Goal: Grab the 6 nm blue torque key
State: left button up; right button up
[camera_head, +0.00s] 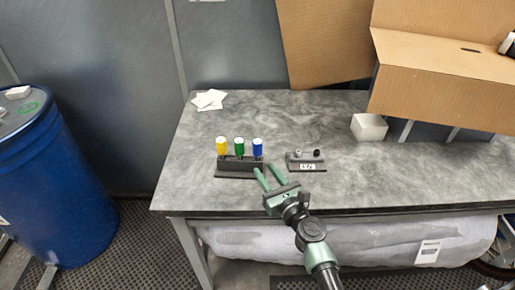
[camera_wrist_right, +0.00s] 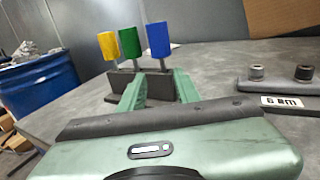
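The blue torque key (camera_head: 258,148) stands upright at the right end of a dark holder (camera_head: 232,172), beside a green key (camera_head: 239,147) and a yellow key (camera_head: 221,146). In the right wrist view the blue key (camera_wrist_right: 158,40) stands beyond my fingers, with its grey shaft going down into the holder. My right gripper (camera_head: 267,179) is open and empty, just in front of the holder's right end. Its fingers also show in the right wrist view (camera_wrist_right: 160,90), pointing at the blue key and apart from it. My left gripper is not in view.
A dark block with two small posts and a "6 NM" label (camera_head: 307,167) sits right of my gripper. A white block (camera_head: 369,127) and a large cardboard box (camera_head: 440,70) stand at the right. White papers (camera_head: 208,100) lie at the back left. A blue barrel (camera_head: 50,190) stands left of the table.

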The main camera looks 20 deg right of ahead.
aim_at(258, 157)
jog(key=w, duration=0.4)
jog(key=shift+r, duration=0.3)
jog(key=shift+w+a+f, duration=0.1)
jog(key=shift+w+a, duration=0.1)
jog(key=shift+w, duration=0.3)
grip_shut()
